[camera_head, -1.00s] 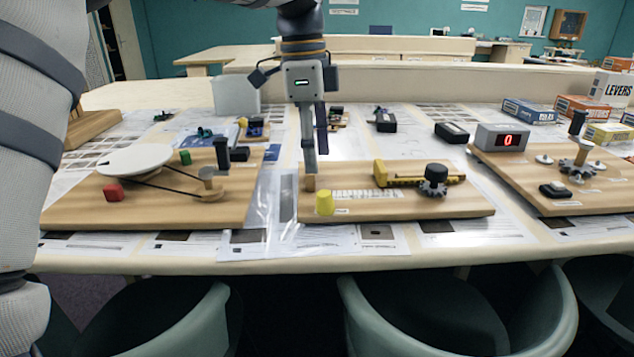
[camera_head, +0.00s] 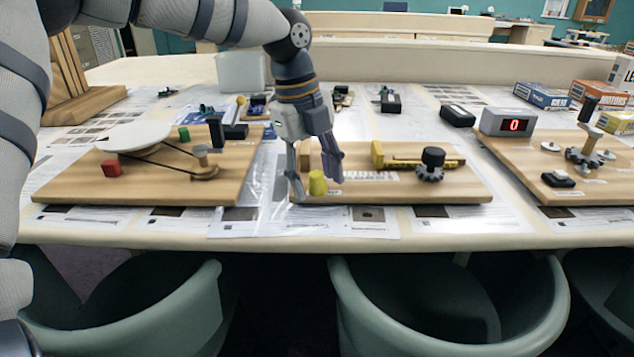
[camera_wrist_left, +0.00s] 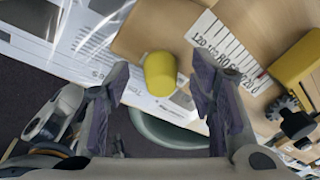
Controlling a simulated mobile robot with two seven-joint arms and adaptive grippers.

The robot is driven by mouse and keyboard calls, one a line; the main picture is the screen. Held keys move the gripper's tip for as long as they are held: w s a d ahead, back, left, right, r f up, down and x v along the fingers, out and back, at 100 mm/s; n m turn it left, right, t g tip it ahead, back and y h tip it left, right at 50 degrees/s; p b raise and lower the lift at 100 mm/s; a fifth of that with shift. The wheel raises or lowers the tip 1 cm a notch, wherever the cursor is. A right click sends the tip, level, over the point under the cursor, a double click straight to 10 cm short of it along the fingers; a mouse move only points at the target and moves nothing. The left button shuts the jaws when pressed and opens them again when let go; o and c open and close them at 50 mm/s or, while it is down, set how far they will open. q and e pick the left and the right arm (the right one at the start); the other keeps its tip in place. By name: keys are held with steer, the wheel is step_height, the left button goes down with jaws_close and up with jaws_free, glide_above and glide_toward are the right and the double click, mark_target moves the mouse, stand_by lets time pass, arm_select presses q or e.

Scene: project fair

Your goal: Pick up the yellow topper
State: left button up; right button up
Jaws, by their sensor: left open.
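The yellow topper (camera_head: 317,183) is a small yellow cylinder near the front left corner of the middle wooden board (camera_head: 450,188). In the left wrist view the topper (camera_wrist_left: 160,73) lies between and beyond the two fingertips. My left gripper (camera_head: 318,194) points down at the topper, with one finger on each side of it in the head view. The fingers are open, and the wrist view shows a gap on both sides of the topper. My right gripper is not in view.
The middle board also carries a yellow rack (camera_head: 415,160) and a dark gear with a black knob (camera_head: 432,162). A left board holds a white disc (camera_head: 133,137) and a red block (camera_head: 111,168). A right board holds a counter (camera_head: 508,122). Green chairs stand in front.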

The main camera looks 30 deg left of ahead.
arm_select(q)
steer(key=c, duration=1)
